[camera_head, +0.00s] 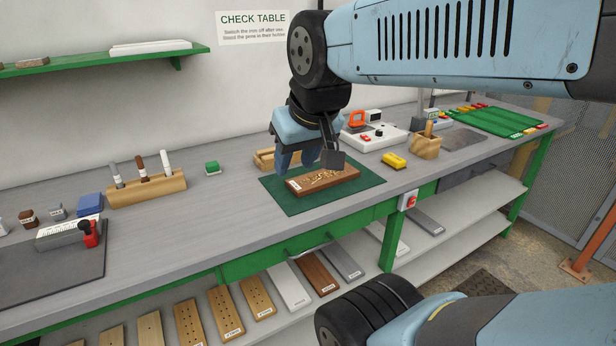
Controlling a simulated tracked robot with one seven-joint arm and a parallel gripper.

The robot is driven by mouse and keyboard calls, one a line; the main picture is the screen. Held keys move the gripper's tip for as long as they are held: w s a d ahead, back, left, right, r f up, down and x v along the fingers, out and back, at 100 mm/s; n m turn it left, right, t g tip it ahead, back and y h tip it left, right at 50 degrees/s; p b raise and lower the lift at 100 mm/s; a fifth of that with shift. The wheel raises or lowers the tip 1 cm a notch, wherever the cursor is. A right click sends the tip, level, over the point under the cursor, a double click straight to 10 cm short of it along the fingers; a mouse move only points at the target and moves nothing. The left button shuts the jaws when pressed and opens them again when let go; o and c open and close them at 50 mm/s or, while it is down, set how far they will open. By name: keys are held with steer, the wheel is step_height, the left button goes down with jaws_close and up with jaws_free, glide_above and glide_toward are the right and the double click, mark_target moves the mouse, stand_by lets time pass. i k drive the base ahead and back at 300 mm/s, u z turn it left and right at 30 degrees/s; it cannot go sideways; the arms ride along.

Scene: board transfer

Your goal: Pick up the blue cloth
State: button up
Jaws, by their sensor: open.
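A blue folded block-like item (89,204), which looks like the blue cloth, lies on the bench at the left, behind the dark mat. My gripper (297,162) is far to its right, pointing down above a brown board (322,180) on the green mat (283,198). The jaws are open, and I see nothing held between them. The gripper partly hides the back of the board. I cannot tell whether the fingertips touch the board.
A wooden pen holder (147,191) stands right of the blue item. The bench between pen holder and green mat is mostly clear.

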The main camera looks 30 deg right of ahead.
mark_target(90, 204)
steer(key=z, duration=0.1)
steer(key=i, duration=0.15)
steer(key=u, duration=2.95)
steer(key=i, duration=0.95)
steer(key=z, duration=2.85)
